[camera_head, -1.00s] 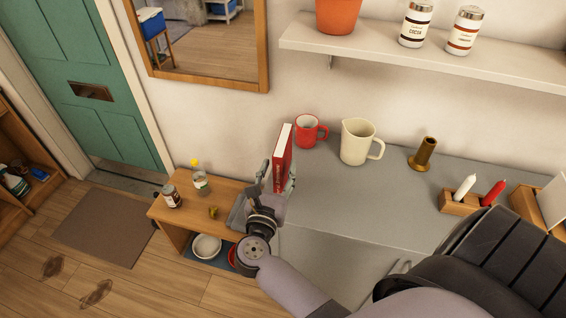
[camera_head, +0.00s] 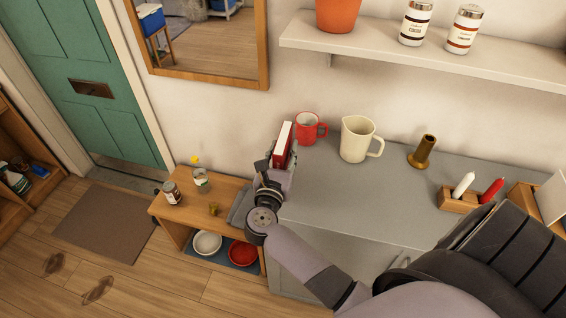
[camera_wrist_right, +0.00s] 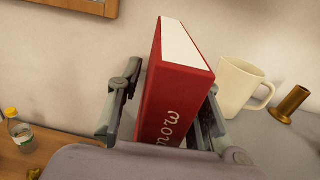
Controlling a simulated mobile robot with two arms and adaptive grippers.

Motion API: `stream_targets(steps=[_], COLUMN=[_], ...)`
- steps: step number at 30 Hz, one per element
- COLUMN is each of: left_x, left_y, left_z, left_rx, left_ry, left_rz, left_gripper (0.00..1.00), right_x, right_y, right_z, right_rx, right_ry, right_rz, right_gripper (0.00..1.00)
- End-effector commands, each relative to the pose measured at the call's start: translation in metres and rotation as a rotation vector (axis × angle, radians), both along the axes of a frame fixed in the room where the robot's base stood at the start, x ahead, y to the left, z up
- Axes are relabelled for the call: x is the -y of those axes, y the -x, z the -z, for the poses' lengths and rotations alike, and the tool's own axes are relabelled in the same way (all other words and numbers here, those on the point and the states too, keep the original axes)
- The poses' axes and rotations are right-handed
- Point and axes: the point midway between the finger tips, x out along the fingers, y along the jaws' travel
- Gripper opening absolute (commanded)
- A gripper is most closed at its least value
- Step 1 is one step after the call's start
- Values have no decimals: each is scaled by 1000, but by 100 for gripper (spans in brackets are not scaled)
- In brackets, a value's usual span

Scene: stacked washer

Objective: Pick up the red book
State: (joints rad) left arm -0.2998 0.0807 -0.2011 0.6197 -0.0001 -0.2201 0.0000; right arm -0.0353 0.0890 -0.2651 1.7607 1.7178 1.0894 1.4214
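The red book (camera_head: 283,146) stands upright with its white page edge up, at the left end of the grey counter, near the wall. It fills the middle of the right wrist view (camera_wrist_right: 175,110), with pale lettering on its red face. My right gripper (camera_head: 277,168) is at the book, with one finger on each side of it. In the right wrist view a narrow gap shows between the left finger and the book; the right finger is close beside it, partly hidden. The gripper looks open around the book. My left gripper is out of view.
A red mug (camera_head: 307,130) and a cream pitcher (camera_head: 355,140) stand right of the book. A brass holder (camera_head: 423,152) is farther right. A low wooden table (camera_head: 180,212) with jars is at left. A shelf (camera_head: 420,52) is above.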

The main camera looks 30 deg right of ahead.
Motion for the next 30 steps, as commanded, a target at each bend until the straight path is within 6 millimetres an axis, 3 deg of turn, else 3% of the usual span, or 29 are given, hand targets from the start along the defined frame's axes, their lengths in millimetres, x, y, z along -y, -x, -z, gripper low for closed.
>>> stream_targets(steps=[14,30], left_x=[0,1], left_y=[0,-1], left_z=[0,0], left_rx=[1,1], left_ry=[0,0], left_rz=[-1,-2], left_gripper=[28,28], right_x=[0,0], right_y=[0,0], right_z=[0,-3], right_rx=[0,3], right_ry=[0,0], right_rz=[0,0], right_gripper=[0,0])
